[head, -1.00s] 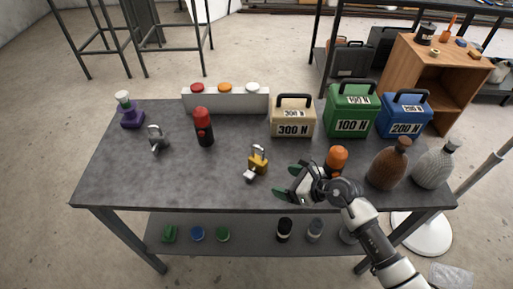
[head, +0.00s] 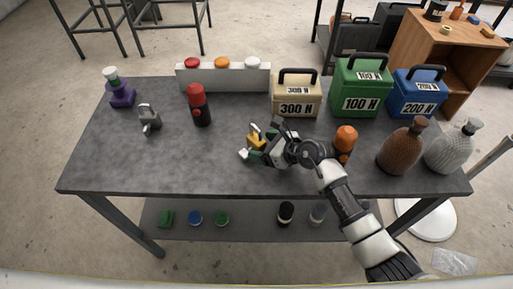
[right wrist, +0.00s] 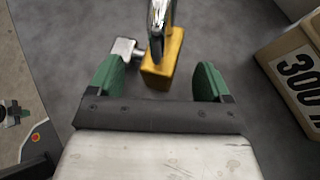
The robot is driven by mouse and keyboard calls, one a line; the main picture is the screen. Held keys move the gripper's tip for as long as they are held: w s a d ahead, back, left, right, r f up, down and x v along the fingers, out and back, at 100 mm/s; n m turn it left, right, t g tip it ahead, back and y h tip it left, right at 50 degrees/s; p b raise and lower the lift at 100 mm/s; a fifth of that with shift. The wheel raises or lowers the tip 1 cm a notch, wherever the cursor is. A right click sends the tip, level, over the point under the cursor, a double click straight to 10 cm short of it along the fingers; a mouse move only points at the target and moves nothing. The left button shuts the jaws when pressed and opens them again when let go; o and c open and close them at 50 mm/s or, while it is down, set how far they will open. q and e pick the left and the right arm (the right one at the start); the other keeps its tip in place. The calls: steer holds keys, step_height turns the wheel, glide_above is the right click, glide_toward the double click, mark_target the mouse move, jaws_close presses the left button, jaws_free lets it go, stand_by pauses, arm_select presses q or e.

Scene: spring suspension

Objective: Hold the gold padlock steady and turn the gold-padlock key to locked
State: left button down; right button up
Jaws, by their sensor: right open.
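The gold padlock (head: 254,138) stands on the grey table in the head view, partly hidden by my right gripper. Its silver key (head: 244,154) sticks out at its lower left. In the right wrist view the padlock (right wrist: 162,70) shows its gold body and silver shackle, with the key head (right wrist: 124,50) to its left. My right gripper (right wrist: 155,80) is open, its green fingers on either side of the padlock's near end, apart from it. In the head view the right gripper (head: 262,151) is at the padlock's right side. My left gripper is not in view.
The beige 300 N box (head: 296,97) is behind my gripper. An orange-topped bottle (head: 344,143) is close right of my wrist. The table's front left is clear.

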steer(key=shift+w+a+f, duration=0.15)
steer(key=shift+a+f, duration=0.05)
steer(key=shift+a, duration=0.05)
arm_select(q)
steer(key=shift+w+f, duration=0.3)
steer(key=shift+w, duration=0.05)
arm_select(e)
steer(key=shift+w+a+f, duration=0.15)
steer(key=shift+w+a, duration=0.05)
steer(key=shift+a, duration=0.05)
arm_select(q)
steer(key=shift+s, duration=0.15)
